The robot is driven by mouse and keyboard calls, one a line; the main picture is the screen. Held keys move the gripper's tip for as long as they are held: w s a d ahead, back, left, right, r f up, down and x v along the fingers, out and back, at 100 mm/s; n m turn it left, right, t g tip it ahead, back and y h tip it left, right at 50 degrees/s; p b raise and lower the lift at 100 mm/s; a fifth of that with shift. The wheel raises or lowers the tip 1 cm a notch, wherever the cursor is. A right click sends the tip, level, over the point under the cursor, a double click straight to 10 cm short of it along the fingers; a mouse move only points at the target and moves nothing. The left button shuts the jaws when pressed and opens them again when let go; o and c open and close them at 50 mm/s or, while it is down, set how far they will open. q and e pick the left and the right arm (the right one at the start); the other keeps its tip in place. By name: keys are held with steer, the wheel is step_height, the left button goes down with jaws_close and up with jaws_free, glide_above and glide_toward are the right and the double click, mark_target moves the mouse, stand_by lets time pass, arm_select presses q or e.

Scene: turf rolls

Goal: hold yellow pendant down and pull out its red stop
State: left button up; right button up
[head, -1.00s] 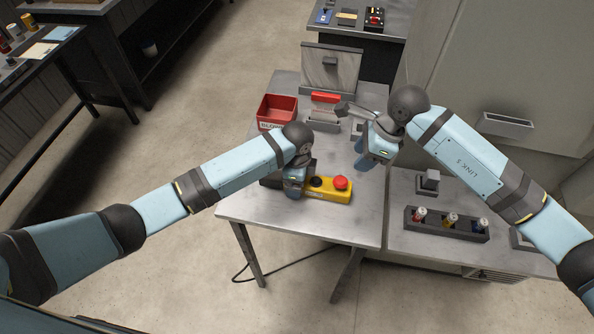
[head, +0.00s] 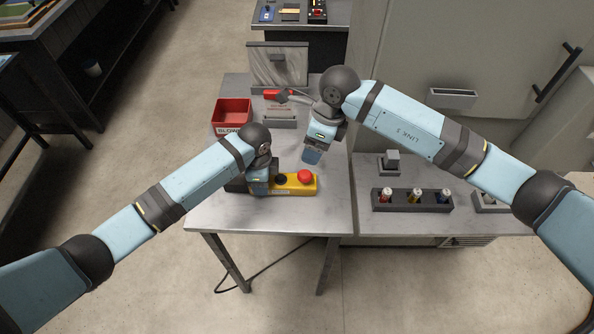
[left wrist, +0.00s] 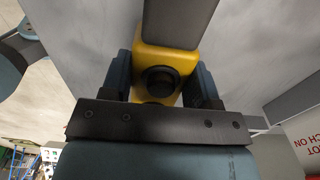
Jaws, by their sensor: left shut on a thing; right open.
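The yellow pendant (head: 292,186) lies on the metal table, with a red mushroom stop (head: 305,177) at its right end and a dark round button (head: 281,180) beside it. My left gripper (head: 262,188) is shut on the left part of the pendant. In the left wrist view its two fingers flank the yellow pendant (left wrist: 184,38) around a dark round button (left wrist: 159,80); the red stop does not show there. My right gripper (head: 312,156) is open, above the table behind and slightly right of the red stop, apart from it. Its fingertips are small in this view.
A red bin (head: 232,112) stands at the table's back left. A device with a red handle (head: 278,94) is behind my right gripper. A dark rack (head: 412,200) with several small cylinders sits on the right bench. The table front is clear.

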mark_target(305, 174)
steer(key=f+m+h, duration=0.1)
steer(key=f+m, duration=0.1)
steer(key=f, duration=0.1)
steer(key=a+f+m+h, duration=0.1)
steer(key=f+m, duration=0.2)
steer(key=f, duration=0.1)
steer(key=a+f+m, duration=0.1)
steer(key=f+m, duration=0.1)
steer(key=f, duration=0.1)
steer(key=shift+s+f+m+t+h, duration=0.1)
steer(key=shift+f+m+t+h, duration=0.2)
steer(key=shift+h, duration=0.1)
steer(key=shift+r, duration=0.1)
jaws_close()
steer(key=shift+r, duration=0.95)
jaws_free()
